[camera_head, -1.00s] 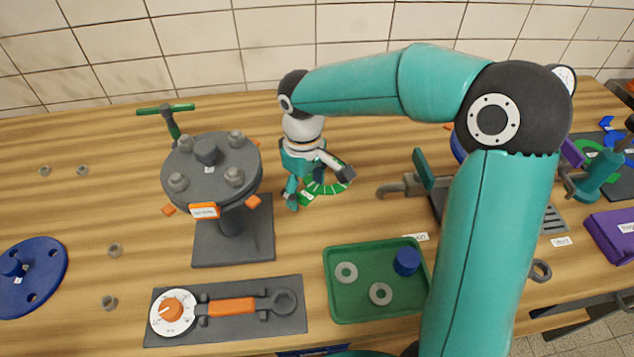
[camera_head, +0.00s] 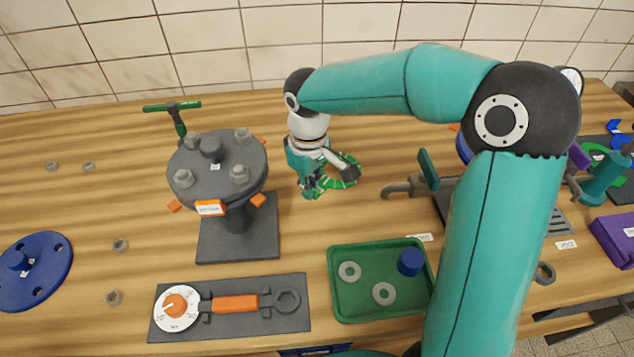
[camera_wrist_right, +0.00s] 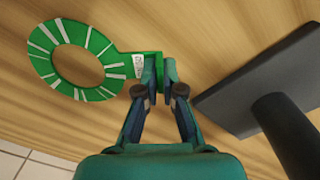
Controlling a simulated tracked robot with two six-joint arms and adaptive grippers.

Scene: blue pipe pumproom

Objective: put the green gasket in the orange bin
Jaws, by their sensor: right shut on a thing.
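The green gasket (camera_head: 335,184) is a flat ring with pale radial marks and a labelled tab. It is at the bench top behind the green tray, partly hidden by my right gripper (camera_head: 310,192). In the right wrist view the gasket (camera_wrist_right: 78,93) shows whole, and my right gripper (camera_wrist_right: 158,68) is shut on its tab, with the ring out to the left. I cannot tell whether the ring still touches the wood. No orange bin shows in these views. My left gripper is not in view.
A grey flanged stand (camera_head: 237,244) with orange tabs is close left of the right gripper. A green tray (camera_head: 345,303) with washers and a blue cap is in front. A grey tool board (camera_head: 230,325) lies front left. A purple box (camera_head: 612,236) is far right.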

